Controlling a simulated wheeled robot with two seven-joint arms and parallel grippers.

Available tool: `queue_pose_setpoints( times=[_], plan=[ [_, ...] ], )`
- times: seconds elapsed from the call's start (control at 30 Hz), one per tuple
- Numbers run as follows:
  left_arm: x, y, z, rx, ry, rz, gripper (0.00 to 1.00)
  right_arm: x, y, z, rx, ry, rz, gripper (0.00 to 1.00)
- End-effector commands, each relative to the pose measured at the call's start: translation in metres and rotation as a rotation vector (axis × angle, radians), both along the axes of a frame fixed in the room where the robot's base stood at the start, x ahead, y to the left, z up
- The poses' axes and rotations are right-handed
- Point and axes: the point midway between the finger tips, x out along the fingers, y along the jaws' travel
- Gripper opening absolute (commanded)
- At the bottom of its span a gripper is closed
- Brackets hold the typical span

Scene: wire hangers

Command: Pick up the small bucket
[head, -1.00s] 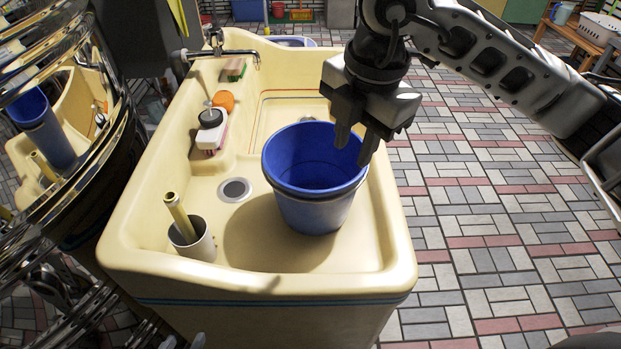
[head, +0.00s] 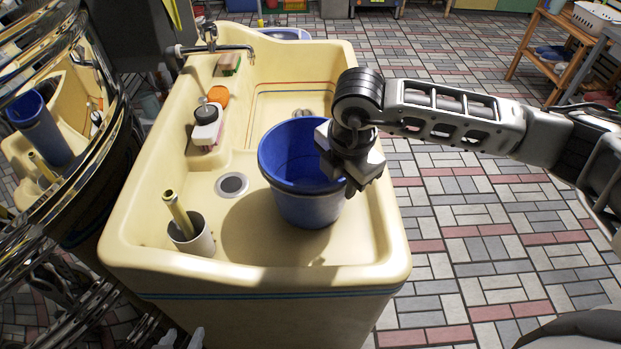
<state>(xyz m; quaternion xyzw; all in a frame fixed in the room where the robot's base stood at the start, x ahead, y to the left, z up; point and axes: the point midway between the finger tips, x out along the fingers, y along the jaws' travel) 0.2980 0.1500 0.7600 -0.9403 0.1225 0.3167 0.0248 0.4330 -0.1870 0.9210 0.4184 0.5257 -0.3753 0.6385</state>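The blue bucket (head: 290,195) stands upright in the cream sink (head: 250,252), right of the drain. My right gripper (head: 345,185) is at the bucket's right rim, with its fingers pointing down. One finger appears to be over the inside of the bucket and the other by its outer side. The gripper's body hides that part of the rim, so I cannot tell whether the fingers are closed on it. My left gripper (head: 182,340) shows only as small grey tips at the bottom edge, too cut off to judge.
A grey cup with a yellow stick (head: 190,233) stands at the sink's near left corner. A faucet (head: 230,50) reaches over the sink.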

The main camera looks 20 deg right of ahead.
Motion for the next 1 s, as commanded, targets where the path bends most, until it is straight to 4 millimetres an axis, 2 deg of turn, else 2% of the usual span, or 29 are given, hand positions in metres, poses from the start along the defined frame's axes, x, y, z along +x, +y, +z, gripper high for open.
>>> queue_pose_setpoints(
  times=[0.2, 0.43, 0.53, 0.57, 1.0],
  plan=[
    [0.003, 0.001, 0.003, 0.001, -0.004, 0.006, 0.36, 0.004, 0.000, -0.022, 0.000, 0.001, -0.001, 0.30],
    [0.001, 0.001, 0.000, 0.000, 0.003, 0.008, 0.36, 0.004, 0.000, -0.024, 0.000, 0.000, 0.000, 0.30],
    [0.001, 0.001, -0.001, 0.000, 0.003, 0.008, 0.36, 0.004, 0.000, -0.024, 0.000, 0.000, 0.000, 0.02],
    [0.001, 0.001, -0.001, 0.000, 0.003, 0.008, 0.36, 0.004, 0.000, -0.024, 0.000, 0.000, 0.000, 0.00],
    [-0.001, 0.001, 0.000, -0.001, 0.005, 0.008, 0.36, 0.004, 0.000, -0.023, 0.001, -0.002, -0.001, 0.00]
  ],
)
